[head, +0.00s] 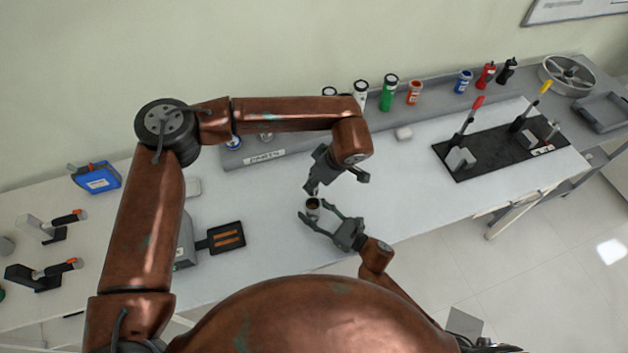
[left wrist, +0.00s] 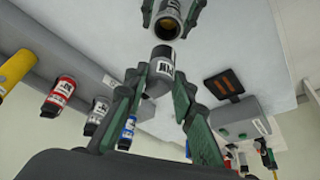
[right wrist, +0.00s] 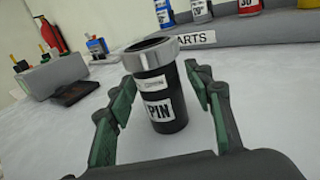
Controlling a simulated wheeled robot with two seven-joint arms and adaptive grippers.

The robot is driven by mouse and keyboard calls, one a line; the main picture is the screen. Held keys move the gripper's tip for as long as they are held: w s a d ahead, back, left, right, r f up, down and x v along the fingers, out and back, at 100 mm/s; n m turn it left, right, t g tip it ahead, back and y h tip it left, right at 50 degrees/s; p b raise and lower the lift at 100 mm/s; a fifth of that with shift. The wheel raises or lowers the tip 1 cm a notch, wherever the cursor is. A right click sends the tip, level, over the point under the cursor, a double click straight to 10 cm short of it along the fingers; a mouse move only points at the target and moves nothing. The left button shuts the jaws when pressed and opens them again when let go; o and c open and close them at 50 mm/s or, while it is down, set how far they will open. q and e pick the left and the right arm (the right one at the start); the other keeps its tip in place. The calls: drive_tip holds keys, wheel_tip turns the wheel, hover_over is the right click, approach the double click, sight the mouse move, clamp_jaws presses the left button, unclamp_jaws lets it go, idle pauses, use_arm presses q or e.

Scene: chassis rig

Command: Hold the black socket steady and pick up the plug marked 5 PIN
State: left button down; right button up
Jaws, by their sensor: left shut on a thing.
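The black socket (right wrist: 162,105) stands upright between my right gripper's fingers in the right wrist view. It has a silver collar, an open top and a white label ending in "PIN". My right gripper (right wrist: 160,100) is open around it, with gaps at both sides; it also shows in the head view (head: 318,214). In the left wrist view the socket's mouth (left wrist: 170,20) shows beyond a dark plug (left wrist: 161,72) with a white "PIN" label, its number unreadable. My left gripper (left wrist: 158,82) is shut on this plug, close to the socket and apart from it.
A back shelf (head: 440,90) holds several coloured bottles. A black mat (head: 495,150) with toggle clamps lies at right. A grey device with a dark pad (head: 227,238) stands left of the grippers. More clamps (head: 45,272) lie at far left. The table between is mostly clear.

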drive_tip(key=shift+o, duration=0.3)
drive_tip(key=shift+s+d, duration=0.1)
drive_tip(key=v, duration=1.1)
drive_tip(key=shift+s+d, duration=0.3)
